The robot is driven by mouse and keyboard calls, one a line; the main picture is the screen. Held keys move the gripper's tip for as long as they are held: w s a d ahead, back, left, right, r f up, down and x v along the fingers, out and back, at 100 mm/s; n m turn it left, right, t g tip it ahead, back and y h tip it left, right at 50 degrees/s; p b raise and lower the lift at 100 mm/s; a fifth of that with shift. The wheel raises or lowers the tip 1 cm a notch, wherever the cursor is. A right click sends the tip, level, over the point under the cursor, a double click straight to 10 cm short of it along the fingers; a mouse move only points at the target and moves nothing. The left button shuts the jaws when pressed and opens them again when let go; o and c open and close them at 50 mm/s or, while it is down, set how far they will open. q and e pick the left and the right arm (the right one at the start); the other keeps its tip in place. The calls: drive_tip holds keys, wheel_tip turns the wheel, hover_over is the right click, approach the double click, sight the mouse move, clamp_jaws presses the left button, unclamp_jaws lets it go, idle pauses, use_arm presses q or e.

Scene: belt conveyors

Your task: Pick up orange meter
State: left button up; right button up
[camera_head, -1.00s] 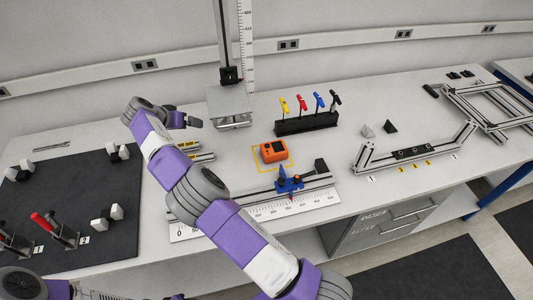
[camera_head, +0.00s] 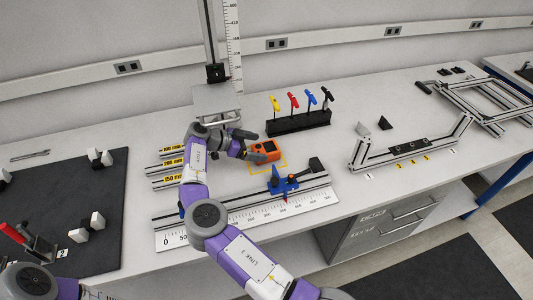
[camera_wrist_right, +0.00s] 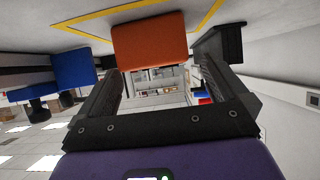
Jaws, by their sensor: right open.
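The orange meter (camera_head: 266,150) lies on the white bench inside a yellow outlined square, with a dark display on its top. My right gripper (camera_head: 248,146) is low over the bench at its left side, fingers pointing toward it. In the right wrist view, the orange meter (camera_wrist_right: 150,42) shows just ahead of and between the two open fingers of my right gripper (camera_wrist_right: 158,70). Nothing is held. Whether a finger touches the meter cannot be told. My left gripper is out of view.
A blue clamp (camera_head: 283,182) on a rail and ruler (camera_head: 255,208) stand in front of the meter. A black rack (camera_head: 298,123) with coloured handles is behind it. A vertical-scale stand (camera_head: 217,100) is behind my gripper.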

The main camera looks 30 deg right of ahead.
sight(265, 148)
drive_tip(key=x, duration=0.4)
drive_tip(key=shift+d+b, duration=0.15)
drive_tip(key=shift+b, duration=0.15)
drive_tip(key=shift+c, duration=0.5)
drive_tip(key=c, duration=1.1)
